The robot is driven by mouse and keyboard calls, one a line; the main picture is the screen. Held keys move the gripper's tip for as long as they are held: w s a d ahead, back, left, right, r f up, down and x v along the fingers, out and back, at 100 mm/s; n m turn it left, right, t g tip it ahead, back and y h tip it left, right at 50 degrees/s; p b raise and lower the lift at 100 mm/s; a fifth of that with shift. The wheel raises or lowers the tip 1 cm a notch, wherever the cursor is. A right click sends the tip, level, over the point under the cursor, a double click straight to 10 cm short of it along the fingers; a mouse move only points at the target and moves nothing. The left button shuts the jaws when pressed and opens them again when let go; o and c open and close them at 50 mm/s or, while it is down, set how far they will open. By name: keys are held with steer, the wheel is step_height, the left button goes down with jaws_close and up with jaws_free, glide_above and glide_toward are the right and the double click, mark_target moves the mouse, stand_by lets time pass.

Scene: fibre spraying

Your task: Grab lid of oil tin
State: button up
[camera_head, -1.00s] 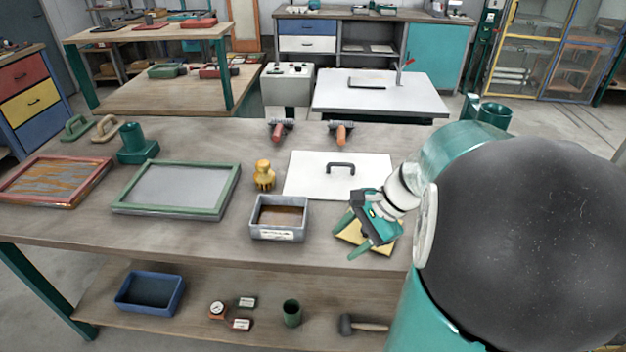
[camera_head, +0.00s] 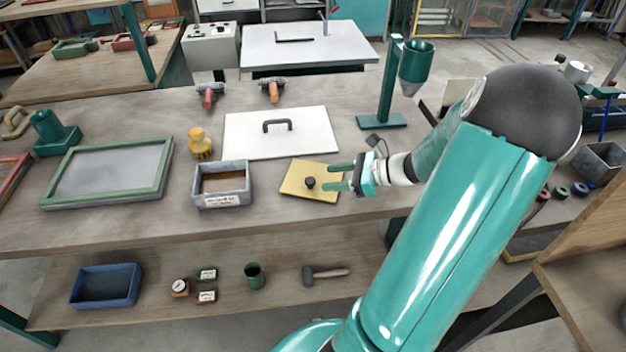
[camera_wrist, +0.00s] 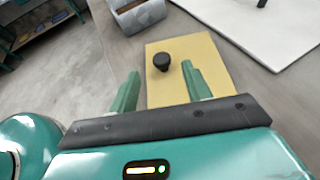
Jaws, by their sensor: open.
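A flat yellow lid (camera_head: 300,187) with a black knob (camera_head: 310,183) lies on the workbench, right of a grey tin (camera_head: 222,190) that holds a brown substance. The tin carries a white label and stands open. My gripper (camera_head: 341,177) is open and empty, coming in from the right, with its two green fingers over the lid's right part. In the wrist view the yellow lid (camera_wrist: 180,68) and its knob (camera_wrist: 161,61) lie just beyond the fingertips (camera_wrist: 160,75). The knob is not between the fingers; it appears slightly ahead of them. The tin's corner (camera_wrist: 138,14) shows at the top.
A white board (camera_head: 281,140) with a black handle lies behind the lid. A yellow wooden-looking knobbed tool (camera_head: 200,143) and a green-framed screen (camera_head: 108,172) are to the left. A green stand with a funnel (camera_head: 392,95) rises behind my arm. The bench front is clear.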

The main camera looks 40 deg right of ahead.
mark_target(310, 180)
steer(key=x, duration=0.7)
steer(key=shift+w+f, duration=0.15)
steer(key=shift+f, duration=0.05)
steer(key=c, duration=1)
